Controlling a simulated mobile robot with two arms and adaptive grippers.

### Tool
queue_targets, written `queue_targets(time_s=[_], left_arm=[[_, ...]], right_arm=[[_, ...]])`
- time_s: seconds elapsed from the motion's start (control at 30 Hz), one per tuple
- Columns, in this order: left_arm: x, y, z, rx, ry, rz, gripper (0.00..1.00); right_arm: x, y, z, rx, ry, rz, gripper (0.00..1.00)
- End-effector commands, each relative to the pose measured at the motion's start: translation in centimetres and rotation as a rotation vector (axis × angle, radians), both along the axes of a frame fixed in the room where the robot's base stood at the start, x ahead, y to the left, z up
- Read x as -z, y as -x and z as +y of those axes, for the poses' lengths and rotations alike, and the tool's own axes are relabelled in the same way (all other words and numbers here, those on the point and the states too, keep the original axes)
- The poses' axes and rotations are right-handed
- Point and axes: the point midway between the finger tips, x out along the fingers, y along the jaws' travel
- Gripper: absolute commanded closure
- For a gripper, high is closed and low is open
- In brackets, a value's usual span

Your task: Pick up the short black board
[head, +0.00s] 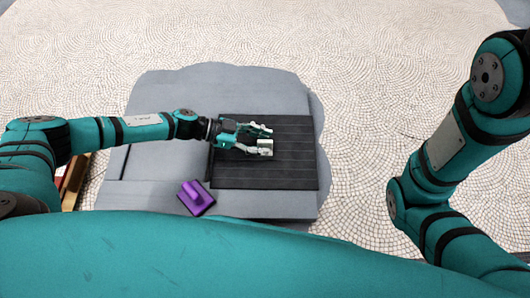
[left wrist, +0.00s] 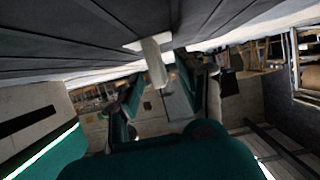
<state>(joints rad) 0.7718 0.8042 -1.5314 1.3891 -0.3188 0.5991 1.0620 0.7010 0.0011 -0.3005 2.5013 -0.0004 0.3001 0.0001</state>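A black slatted panel (head: 290,172) made of parallel dark boards lies on a grey surface. I cannot tell one short black board apart from the others. My left gripper (head: 265,138) reaches in from the left over the panel's upper middle. A pale block-like piece at the lower finger may be a fingertip pad. In the left wrist view, dark boards (left wrist: 60,38) fill the top, close to the fingers (left wrist: 160,85); contact is unclear. My right gripper is out of view.
A purple block-like tool with a raised handle (head: 196,197) lies at the panel's lower left. The grey surface (head: 165,150) is bare to the left of the panel. Brown and red pieces (head: 75,182) lie at its left edge. Pale mosaic floor (head: 370,90) surrounds it.

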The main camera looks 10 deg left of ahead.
Motion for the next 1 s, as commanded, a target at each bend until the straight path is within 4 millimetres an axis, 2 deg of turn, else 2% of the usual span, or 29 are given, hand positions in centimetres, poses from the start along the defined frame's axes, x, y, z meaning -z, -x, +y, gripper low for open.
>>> queue_targets(time_s=[0.07,0.37,0.67,1.0], left_arm=[[0.56,-0.16,-0.81,0.001,0.002,-0.001,0.62],[0.36,-0.23,-1.15,-0.001,0.0,0.0,0.62],[0.39,-0.22,-1.13,0.0,0.0,0.0,1.0],[0.34,-0.23,-1.14,0.0,0.001,0.0,1.0]], right_arm=[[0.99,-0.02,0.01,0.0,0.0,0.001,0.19],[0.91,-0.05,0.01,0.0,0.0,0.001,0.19],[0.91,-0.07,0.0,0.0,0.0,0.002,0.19],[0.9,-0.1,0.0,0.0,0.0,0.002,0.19]])
